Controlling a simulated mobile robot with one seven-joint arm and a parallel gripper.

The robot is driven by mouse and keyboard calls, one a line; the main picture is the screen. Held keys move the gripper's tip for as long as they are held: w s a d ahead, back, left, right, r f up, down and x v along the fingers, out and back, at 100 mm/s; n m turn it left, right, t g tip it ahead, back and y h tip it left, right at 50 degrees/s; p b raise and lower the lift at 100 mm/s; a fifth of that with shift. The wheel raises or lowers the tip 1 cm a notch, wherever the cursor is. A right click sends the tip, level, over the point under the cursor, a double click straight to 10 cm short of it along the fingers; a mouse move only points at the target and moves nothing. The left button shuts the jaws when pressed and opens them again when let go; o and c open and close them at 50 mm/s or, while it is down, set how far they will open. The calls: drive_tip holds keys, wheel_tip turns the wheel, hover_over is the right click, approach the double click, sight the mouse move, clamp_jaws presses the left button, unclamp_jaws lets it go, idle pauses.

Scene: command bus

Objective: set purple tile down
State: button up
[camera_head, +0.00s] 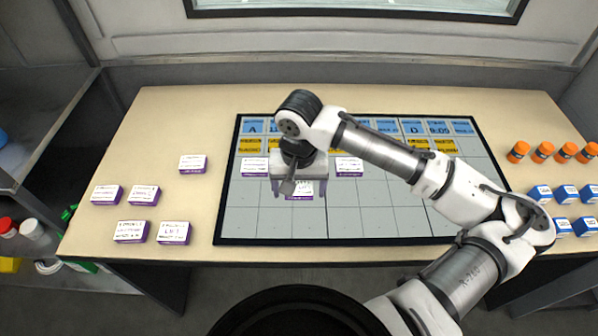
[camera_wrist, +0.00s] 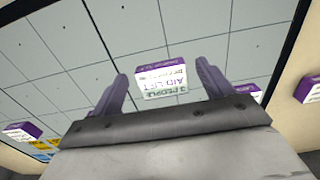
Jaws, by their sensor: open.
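A purple tile with a white label (camera_head: 299,194) is at the gridded board (camera_head: 345,222), in its left half, partly hidden by my gripper in the head view. In the wrist view the same tile (camera_wrist: 162,84) lies between my fingers, its label reading "3 people aid lift", with a gap showing on both sides. My gripper (camera_head: 299,188) is open, its fingers astride the tile. Two more purple tiles, a left one (camera_head: 254,168) and a right one (camera_head: 349,167), lie in the row behind it, under the yellow headings. I cannot tell the exact height of my fingertips.
Several purple tiles (camera_head: 144,195) lie on the table (camera_head: 160,110) left of the board. Orange cylinders (camera_head: 543,152) and blue boxes (camera_head: 566,194) stand at the right. The board's front row is clear. My arm covers part of its right side.

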sight(299, 193)
wheel_tip(299, 193, up, 12)
drive_tip(key=shift+f+b, duration=0.15)
drive_tip(key=shift+b, duration=0.3)
